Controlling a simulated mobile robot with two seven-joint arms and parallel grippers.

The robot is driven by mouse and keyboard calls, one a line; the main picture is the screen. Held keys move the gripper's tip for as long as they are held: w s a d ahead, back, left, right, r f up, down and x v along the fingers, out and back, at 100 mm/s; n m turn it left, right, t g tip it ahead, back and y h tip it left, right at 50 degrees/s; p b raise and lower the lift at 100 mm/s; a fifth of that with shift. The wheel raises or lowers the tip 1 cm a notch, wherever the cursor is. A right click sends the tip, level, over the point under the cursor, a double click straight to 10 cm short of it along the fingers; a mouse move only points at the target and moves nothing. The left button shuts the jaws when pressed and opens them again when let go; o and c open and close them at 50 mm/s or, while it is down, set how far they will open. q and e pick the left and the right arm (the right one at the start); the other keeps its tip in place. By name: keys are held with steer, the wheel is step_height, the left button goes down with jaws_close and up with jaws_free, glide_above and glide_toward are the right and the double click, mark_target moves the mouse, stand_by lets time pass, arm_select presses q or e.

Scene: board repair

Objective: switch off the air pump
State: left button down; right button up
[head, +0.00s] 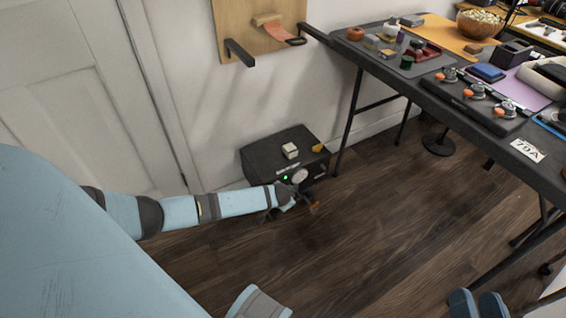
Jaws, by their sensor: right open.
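The air pump (262,158) is a dark box on the floor against the wall. Its front has a lit green light (285,178), a round pale gauge (299,176) and small white lettering. My right gripper (298,204) is open, low in front of the pump's front face, just below the gauge. Its dark fingers are spread, and an orange bit shows at the right one. Whether it touches the pump, I cannot tell. The gripper and wrist cover the lower front, and I cannot make out a switch. My left gripper is not in view.
A pale block (290,150) and a yellow piece (317,148) are on top of the pump. A wooden wall board (235,25) with brackets hangs above. A folding table (395,85) full of parts stands at right. The wooden floor (390,220) in the middle is clear.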

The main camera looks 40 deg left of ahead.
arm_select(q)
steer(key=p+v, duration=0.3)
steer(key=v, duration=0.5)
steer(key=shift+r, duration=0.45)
arm_select(e)
step_height(320, 180, up, 7)
steer(key=t, duration=0.3)
steer(key=shift+s+r+m, duration=0.15)
steer(key=shift+m, duration=0.15)
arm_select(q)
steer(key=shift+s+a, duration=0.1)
